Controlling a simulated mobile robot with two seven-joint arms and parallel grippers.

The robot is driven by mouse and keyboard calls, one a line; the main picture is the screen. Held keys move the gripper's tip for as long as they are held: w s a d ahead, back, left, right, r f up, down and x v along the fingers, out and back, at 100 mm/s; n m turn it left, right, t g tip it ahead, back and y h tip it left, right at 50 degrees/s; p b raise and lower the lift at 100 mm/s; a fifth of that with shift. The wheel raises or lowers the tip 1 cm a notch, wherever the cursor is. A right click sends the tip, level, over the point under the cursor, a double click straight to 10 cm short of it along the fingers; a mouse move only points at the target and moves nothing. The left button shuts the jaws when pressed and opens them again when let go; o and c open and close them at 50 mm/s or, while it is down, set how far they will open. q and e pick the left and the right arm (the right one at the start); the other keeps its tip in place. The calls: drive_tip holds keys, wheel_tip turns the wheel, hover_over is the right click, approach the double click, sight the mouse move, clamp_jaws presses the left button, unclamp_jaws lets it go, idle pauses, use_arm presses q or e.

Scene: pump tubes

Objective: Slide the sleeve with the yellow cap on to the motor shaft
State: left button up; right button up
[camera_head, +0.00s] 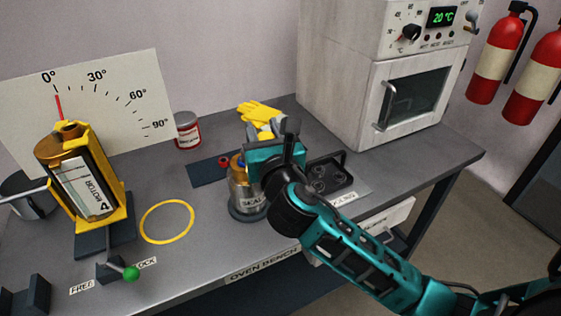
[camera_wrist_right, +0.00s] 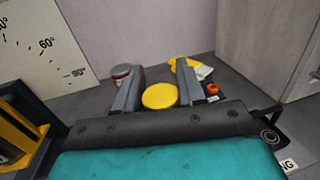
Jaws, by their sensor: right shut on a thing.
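The motor (camera_head: 88,188) sits in a yellow cradle at the left of the bench, tilted, with a copper-coloured shaft end (camera_head: 68,128) at its top. My right gripper (camera_head: 265,130) is over the middle of the bench, well to the right of the motor. In the right wrist view, its two grey fingers are shut on the sleeve with the yellow cap (camera_wrist_right: 160,96). The round cap shows between the fingers; the sleeve body below it is hidden. My left gripper is not in view.
A yellow ring (camera_head: 167,222) and a green-knobbed lever (camera_head: 131,273) are near the motor. An oven (camera_head: 405,95) stands at right.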

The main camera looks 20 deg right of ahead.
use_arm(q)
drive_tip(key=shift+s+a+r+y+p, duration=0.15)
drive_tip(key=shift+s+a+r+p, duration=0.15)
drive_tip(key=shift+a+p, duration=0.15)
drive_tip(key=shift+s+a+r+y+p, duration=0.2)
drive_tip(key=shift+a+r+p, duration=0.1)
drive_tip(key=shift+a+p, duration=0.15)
use_arm(e)
drive_tip(key=w+a+r, duration=0.3)
drive_tip(key=w+r, duration=0.2)
drive_tip(key=r, duration=0.2)
drive_tip(key=shift+r+h, duration=0.3)
drive_tip(key=shift+r, duration=0.05)
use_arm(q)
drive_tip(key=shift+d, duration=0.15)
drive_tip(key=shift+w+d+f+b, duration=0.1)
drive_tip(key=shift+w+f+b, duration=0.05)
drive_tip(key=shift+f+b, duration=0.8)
use_arm(e)
wheel_tip(320, 180, down, 6)
drive_tip(key=shift+r, duration=0.1)
use_arm(q)
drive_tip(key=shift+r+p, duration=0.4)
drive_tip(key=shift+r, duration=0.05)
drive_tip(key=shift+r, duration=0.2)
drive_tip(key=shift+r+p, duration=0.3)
drive_tip(key=shift+p, duration=0.2)
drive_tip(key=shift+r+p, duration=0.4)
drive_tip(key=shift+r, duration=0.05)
